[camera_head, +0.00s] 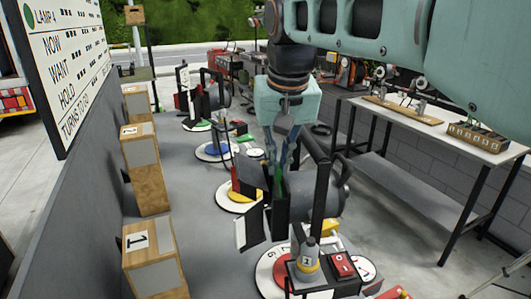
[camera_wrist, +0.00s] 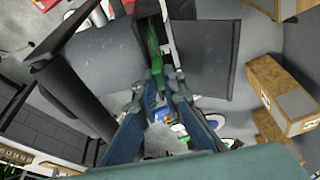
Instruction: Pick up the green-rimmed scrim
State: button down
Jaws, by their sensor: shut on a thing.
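My gripper (camera_head: 279,160) reaches down from the top of the head view to a black lamp head with open dark flaps. In the wrist view the gripper's blue fingers (camera_wrist: 164,88) are closed together at the near end of a narrow green strip. I take this strip to be the green-rimmed scrim (camera_wrist: 153,45). It stands edge-on in a dark slot between the flaps. In the head view only a little of the scrim (camera_head: 279,188) shows under the fingertips. Its face and lower part are hidden.
The black lamp (camera_head: 318,185) stands close to my gripper on the right. Wooden boxes (camera_head: 152,258) with number cards line the left. More lamps on round bases stand behind. A white table (camera_head: 430,125) with tools is at right. A red switch box (camera_head: 343,265) is in front.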

notch_tip(320, 180, up, 12)
jog(key=p, duration=1.1)
jog(key=s+d+b, duration=0.3)
jog(key=s, duration=0.5)
jog(key=s+d+b, duration=0.2)
jog(key=s+d, duration=0.2)
jog(key=s, duration=0.4)
jog(key=shift+s+b, duration=0.3)
jog(key=shift+b, duration=0.1)
jog(key=shift+r, duration=0.1)
jog(key=shift+r, duration=0.15)
